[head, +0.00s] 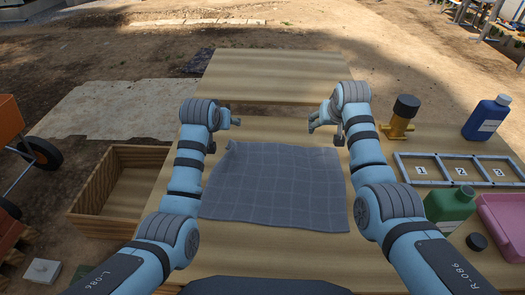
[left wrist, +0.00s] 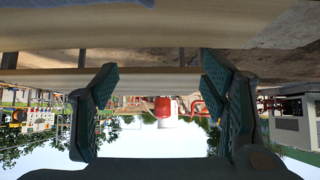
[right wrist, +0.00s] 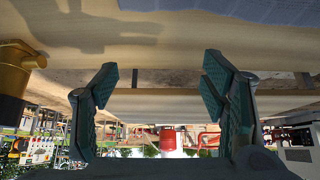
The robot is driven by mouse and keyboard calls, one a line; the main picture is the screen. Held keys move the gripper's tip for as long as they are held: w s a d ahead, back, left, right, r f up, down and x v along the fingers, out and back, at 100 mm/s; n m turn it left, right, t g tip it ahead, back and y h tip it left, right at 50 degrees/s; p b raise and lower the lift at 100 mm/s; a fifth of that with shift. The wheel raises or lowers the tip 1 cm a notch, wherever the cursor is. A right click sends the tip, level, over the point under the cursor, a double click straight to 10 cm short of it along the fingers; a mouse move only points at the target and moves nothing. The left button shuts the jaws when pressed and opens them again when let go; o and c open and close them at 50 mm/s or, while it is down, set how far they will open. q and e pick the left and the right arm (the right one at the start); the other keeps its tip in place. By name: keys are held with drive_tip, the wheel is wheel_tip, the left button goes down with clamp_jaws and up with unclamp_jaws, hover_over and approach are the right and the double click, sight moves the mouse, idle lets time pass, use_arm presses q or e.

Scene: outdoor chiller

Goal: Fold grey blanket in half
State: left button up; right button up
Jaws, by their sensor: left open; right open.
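The grey blanket (head: 275,188) lies spread flat on the wooden table in the head view, with a faint grid pattern and a slightly raised far left corner. My left gripper (head: 236,121) is open and empty above the table near the blanket's far left corner. My right gripper (head: 312,122) is open and empty beyond the blanket's far right corner. In the right wrist view a part of the blanket (right wrist: 225,8) shows at the top edge, apart from the open fingers (right wrist: 160,88). In the left wrist view the open fingers (left wrist: 160,90) hold nothing.
A wooden crate (head: 84,224) stands left of the table. On the right are a yellow-and-black fitting (head: 399,124), a blue bottle (head: 487,122), a numbered frame (head: 449,157), a green bottle (head: 447,204) and a pink bin (head: 506,218). Another wooden surface (head: 275,66) lies beyond a gap.

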sight(321, 150)
use_arm(q)
wheel_tip(321, 150, down, 7)
drive_tip(key=shift+f, duration=0.15)
use_arm(e)
drive_tip(key=f, duration=0.8)
drive_tip(key=shift+s+f, duration=0.2)
drive_tip(key=shift+s, duration=0.1)
use_arm(q)
drive_tip(key=shift+s+a, duration=0.1)
use_arm(e)
drive_tip(key=shift+s+r, duration=0.1)
use_arm(q)
drive_tip(key=shift+f, duration=0.45)
